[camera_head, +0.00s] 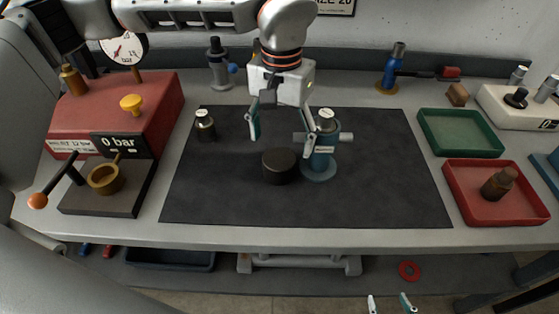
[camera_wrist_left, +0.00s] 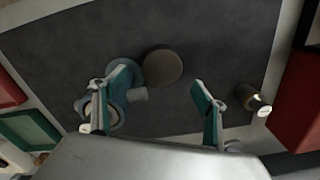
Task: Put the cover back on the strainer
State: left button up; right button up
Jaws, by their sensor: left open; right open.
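A blue-grey fitting with a round base and side ports, seemingly the strainer (camera_head: 319,167), stands upright on the dark mat; the wrist view shows it partly behind a finger (camera_wrist_left: 137,95). A dark round cylinder (camera_head: 279,168) stands just left of it and shows in the left wrist view (camera_wrist_left: 162,68). I cannot tell for sure whether this is the cover. My left gripper (camera_head: 281,138) is open and empty above and behind the cylinder, one finger overlapping the strainer in view; contact is unclear. My right gripper (camera_head: 389,303) is open and empty, low in front of the bench.
A small dark bottle (camera_head: 205,126) stands at the mat's left. A red test rig (camera_head: 120,105) with gauge is farther left. A green tray (camera_head: 460,133) and a red tray (camera_head: 465,212) holding a brown piece (camera_head: 497,184) lie right. The mat's (camera_head: 390,195) right and front are clear.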

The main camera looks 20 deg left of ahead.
aim_at(279, 158)
pick_arm(q)
jog(key=shift+f, duration=0.8)
jog(key=shift+a+f, duration=0.2)
jog(key=shift+f, duration=2.45)
jog(key=shift+c, duration=0.3)
jog(key=c, duration=1.2)
